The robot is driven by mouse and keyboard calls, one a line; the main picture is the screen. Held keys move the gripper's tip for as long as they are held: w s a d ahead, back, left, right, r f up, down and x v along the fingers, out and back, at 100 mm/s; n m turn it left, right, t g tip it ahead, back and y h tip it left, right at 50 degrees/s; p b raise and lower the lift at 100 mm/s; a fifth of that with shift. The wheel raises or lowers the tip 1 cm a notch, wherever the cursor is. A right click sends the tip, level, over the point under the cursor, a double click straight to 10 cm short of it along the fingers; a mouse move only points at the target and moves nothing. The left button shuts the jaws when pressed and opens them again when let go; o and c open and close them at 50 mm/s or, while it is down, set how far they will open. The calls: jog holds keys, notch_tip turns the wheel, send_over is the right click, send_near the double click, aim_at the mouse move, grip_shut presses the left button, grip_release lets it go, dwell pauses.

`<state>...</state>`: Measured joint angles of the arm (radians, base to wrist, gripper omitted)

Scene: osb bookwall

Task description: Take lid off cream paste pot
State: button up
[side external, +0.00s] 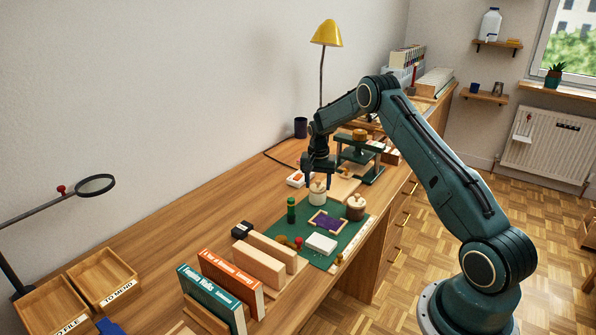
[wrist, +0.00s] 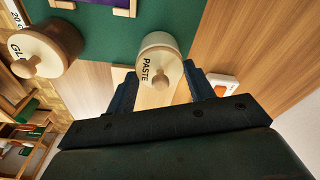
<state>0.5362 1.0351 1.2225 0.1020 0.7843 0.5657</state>
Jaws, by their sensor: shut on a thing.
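The cream paste pot (side external: 317,198) stands upright on the green mat, at the mat's far end. My gripper (side external: 318,182) points down over the pot. In the wrist view its dark fingers (wrist: 161,80) stand on either side of the lid, shut on it. The exact contact is hidden.
The green mat (side external: 338,252) also holds a purple framed piece and a white block. A dark green press (side external: 371,172) stands behind.

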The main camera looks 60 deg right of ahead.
aim_at(318, 182)
jog(key=shift+r, duration=0.1)
notch_tip(318, 182, up, 20)
dwell(0.7)
dwell(0.5)
jog(key=a+f, duration=0.1)
jog(key=a, duration=0.3)
jog(key=w+a+f, duration=0.1)
jog(key=a, duration=0.7)
jog(key=shift+w+a+f, duration=0.25)
jog(key=shift+w+f, duration=0.05)
jog(key=shift+f, duration=0.1)
jog(key=a, duration=0.3)
jog(key=s+a+f, duration=0.1)
jog(key=a, duration=0.2)
jog(key=a+f, duration=0.1)
jog(key=a, duration=0.2)
jog(key=shift+s+a, duration=0.15)
jog(key=shift+s, duration=0.15)
jog(key=shift+f, duration=0.2)
notch_tip(318, 182, down, 20)
jog(key=shift+r, duration=0.15)
